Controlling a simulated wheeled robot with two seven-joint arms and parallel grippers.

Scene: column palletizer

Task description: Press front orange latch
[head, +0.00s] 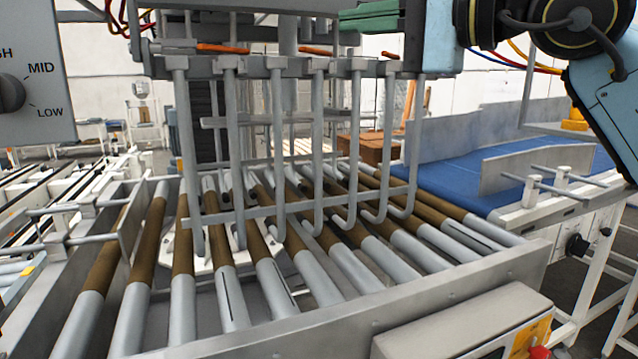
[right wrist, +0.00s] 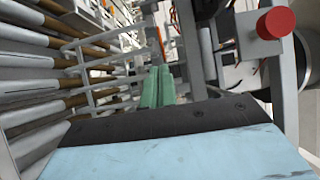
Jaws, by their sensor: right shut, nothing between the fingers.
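Several thin orange latches lie along the top bar of the grey hooked-tine frame (head: 270,68). One orange latch (head: 222,48) is at the left, another orange latch (head: 318,51) is near the middle, and a short orange piece (head: 390,55) shows below my right gripper. I cannot tell which one is the front latch. My right gripper (head: 346,20), with green fingers, is shut and empty, pointing left above the bar's right part. In the right wrist view its fingers (right wrist: 158,72) are together, and an orange strip (right wrist: 160,40) shows just beyond them. My left gripper is not in view.
A roller conveyor (head: 330,255) lies below the tines. A blue belt (head: 480,178) is at the right. A grey panel with a dial (head: 12,92) stands at the upper left. A red knob (right wrist: 277,22) is right of my fingers in the wrist view.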

